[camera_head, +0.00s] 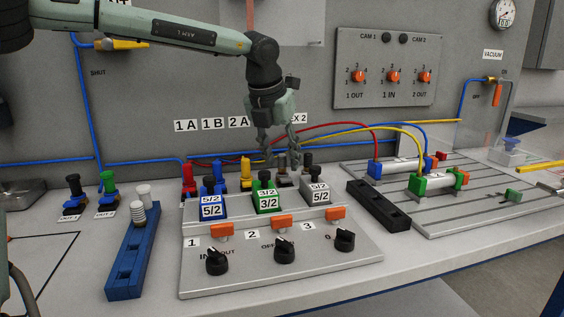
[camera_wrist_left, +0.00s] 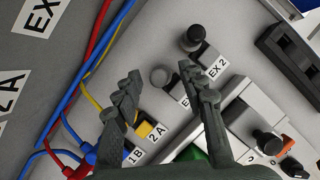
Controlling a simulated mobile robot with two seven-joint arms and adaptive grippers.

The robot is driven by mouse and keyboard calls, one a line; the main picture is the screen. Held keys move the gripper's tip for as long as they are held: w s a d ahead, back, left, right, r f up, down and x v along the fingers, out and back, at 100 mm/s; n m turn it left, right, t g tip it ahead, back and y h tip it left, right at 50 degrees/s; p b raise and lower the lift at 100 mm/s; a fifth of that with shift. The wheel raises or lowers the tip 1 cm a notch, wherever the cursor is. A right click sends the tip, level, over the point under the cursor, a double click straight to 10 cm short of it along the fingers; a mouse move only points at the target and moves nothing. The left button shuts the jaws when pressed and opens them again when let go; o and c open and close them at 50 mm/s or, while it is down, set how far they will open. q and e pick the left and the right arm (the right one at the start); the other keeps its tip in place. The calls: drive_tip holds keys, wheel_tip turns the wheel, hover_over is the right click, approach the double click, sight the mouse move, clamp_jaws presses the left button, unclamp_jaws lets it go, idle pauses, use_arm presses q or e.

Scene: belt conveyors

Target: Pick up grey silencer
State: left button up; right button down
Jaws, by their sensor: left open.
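My left gripper (camera_head: 282,152) is open above the back of the valve panel, fingers pointing down. In the left wrist view its two fingers (camera_wrist_left: 160,88) stand apart with nothing gripped. A round grey silencer (camera_wrist_left: 161,78) shows in the gap between the fingertips, by a partly hidden EX label. A black silencer (camera_wrist_left: 192,40) stands beside it at the EX 2 label. In the head view the grey one is hard to make out below the fingers. Other pale grey silencers (camera_head: 144,192) stand in the blue rack (camera_head: 127,275) at the left.
Colored hoses and fittings (camera_head: 245,172) crowd the area left of the gripper. Valve blocks (camera_head: 267,200) stand in front of it. A black rack (camera_head: 378,207) with empty slots lies right of the panel. Cylinders (camera_head: 400,168) lie on the grooved plate further right.

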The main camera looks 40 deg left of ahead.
use_arm(q)
drive_tip(key=shift+w+f, duration=0.3)
drive_tip(key=shift+f, duration=0.25)
